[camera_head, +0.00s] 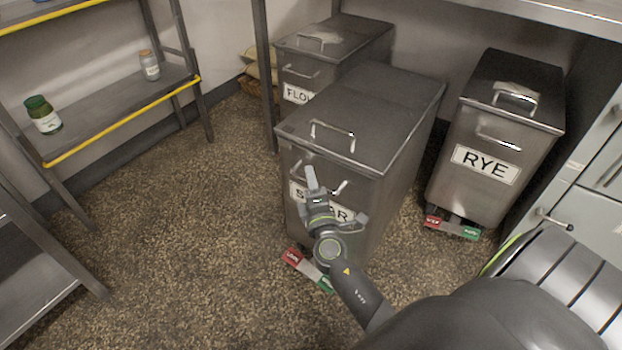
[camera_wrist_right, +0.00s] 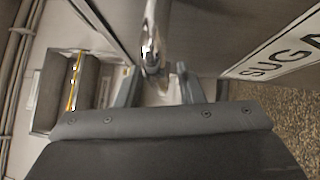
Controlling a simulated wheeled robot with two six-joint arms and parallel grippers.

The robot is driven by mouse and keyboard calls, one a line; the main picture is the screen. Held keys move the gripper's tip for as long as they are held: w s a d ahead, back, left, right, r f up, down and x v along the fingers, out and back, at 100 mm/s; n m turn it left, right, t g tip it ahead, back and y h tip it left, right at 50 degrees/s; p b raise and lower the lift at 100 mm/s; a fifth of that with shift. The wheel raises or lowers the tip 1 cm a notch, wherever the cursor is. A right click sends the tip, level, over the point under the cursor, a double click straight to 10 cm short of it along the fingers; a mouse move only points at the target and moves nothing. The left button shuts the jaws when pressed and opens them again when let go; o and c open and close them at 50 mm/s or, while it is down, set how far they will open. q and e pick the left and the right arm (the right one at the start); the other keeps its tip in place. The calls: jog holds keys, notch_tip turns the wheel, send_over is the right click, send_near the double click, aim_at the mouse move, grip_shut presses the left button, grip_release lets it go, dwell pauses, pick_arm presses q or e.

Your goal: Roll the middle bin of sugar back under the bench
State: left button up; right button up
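The sugar bin (camera_head: 365,115), a grey metal box with a lid handle and a partly hidden SUGAR label, stands in the middle, further out than the bins beside it. Red (camera_head: 292,257) and green (camera_head: 326,285) pedals show at its foot. My right gripper (camera_head: 337,199) is at its front face, fingers spread, over part of the label. In the right wrist view the bright front handle (camera_wrist_right: 151,50) lies between or just beyond the open fingers (camera_wrist_right: 158,88); I cannot tell whether they touch it. My left gripper is not in view.
The flour bin (camera_head: 297,73) stands behind left, close to a bench leg (camera_head: 264,60). The rye bin (camera_head: 480,185) stands right, under the bench (camera_head: 560,14). A shelf rack (camera_head: 120,115) with jars is at left. Speckled floor (camera_head: 180,240) is clear in front.

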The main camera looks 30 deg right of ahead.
grip_shut()
dwell(0.3)
